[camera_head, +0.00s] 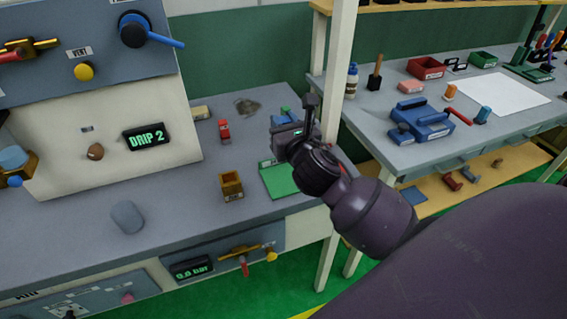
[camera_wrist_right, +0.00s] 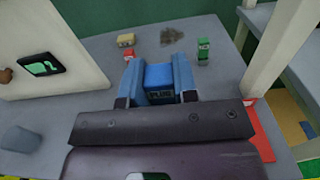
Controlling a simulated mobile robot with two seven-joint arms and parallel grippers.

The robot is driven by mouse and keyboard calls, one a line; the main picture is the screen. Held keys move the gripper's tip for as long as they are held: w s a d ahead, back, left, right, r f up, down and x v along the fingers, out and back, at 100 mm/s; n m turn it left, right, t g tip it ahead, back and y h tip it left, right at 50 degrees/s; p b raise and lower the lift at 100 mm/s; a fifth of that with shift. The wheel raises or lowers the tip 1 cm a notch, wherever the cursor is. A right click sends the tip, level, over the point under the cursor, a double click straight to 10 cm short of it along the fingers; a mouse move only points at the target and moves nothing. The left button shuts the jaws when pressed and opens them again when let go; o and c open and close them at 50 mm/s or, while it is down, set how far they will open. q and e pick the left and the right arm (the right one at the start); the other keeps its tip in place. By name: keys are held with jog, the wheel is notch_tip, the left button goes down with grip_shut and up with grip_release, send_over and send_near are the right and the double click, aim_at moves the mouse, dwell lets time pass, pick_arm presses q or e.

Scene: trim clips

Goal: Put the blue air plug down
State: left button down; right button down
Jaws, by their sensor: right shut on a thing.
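The blue air plug (camera_wrist_right: 159,77) is a blue block with lettering on its near face. In the right wrist view it sits between the two blue-grey fingers of my right gripper (camera_wrist_right: 159,70), which is shut on it. In the head view my right gripper (camera_head: 287,134) is over the right part of the grey bench (camera_head: 185,235), above a green mat (camera_head: 279,182). The plug cannot be made out clearly there. I cannot tell whether the plug touches the bench. My left gripper is not in view.
A small brown open box (camera_head: 231,186), a red block (camera_head: 223,129), a yellowish block (camera_head: 200,112) and a grey-blue cylinder (camera_head: 127,217) stand on the bench. A white post (camera_head: 337,80) is close to my right gripper. The panel marked DRIP 2 (camera_head: 146,137) stands left.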

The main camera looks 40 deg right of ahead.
notch_tip(320, 180, down, 7)
jog(key=shift+f+b, duration=0.2)
jog(key=shift+b, duration=0.75)
notch_tip(320, 180, down, 3)
jog(key=shift+f+b, duration=0.2)
jog(key=shift+b, duration=0.4)
jog(key=shift+f, duration=0.35)
jog(key=c, duration=0.9)
grip_release()
